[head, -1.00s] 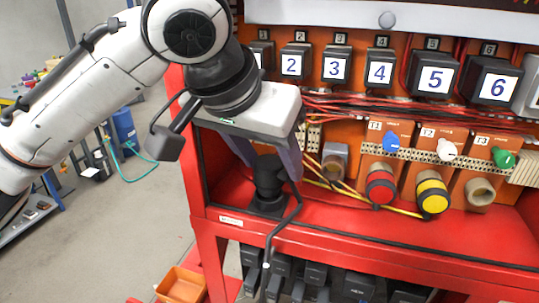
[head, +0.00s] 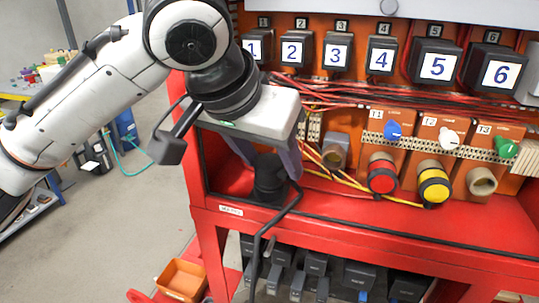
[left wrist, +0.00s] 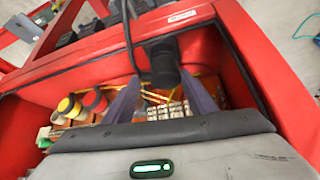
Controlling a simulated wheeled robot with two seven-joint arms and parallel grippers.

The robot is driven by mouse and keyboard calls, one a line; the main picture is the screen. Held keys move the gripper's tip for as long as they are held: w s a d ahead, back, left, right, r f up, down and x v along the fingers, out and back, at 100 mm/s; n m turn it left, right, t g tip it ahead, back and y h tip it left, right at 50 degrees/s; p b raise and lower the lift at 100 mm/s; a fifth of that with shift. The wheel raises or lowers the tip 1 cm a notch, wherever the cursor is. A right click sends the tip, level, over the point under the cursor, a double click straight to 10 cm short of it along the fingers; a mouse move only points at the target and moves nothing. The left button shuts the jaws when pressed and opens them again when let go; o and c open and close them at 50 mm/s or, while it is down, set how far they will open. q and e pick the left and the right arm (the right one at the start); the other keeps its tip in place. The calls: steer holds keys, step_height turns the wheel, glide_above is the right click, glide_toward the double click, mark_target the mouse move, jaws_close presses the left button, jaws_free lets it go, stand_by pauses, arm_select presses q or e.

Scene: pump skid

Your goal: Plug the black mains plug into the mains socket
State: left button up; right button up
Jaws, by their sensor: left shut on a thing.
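My left gripper (head: 272,172) is shut on the black mains plug (head: 270,182), at the left end of the red skid's shelf. A black cord runs from the plug over the shelf's front edge. In the left wrist view the plug (left wrist: 163,62) shows between the two fingers (left wrist: 160,90). Another beige round socket (head: 481,182) is below T3. I cannot tell which is the mains socket. My right gripper is not in view.
A red connector (head: 382,176) and a yellow one (head: 432,185) stand on the panel below T1 and T2, with yellow wires near the shelf. The red shelf (head: 330,205) is bare at its front. An orange bin (head: 181,279) stands below left.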

arm_select(q)
steer(key=shift+f, duration=0.2)
steer(key=o, duration=1.2)
steer(key=shift+r, duration=0.1)
steer(key=v, duration=1)
steer(key=shift+b, duration=0.3)
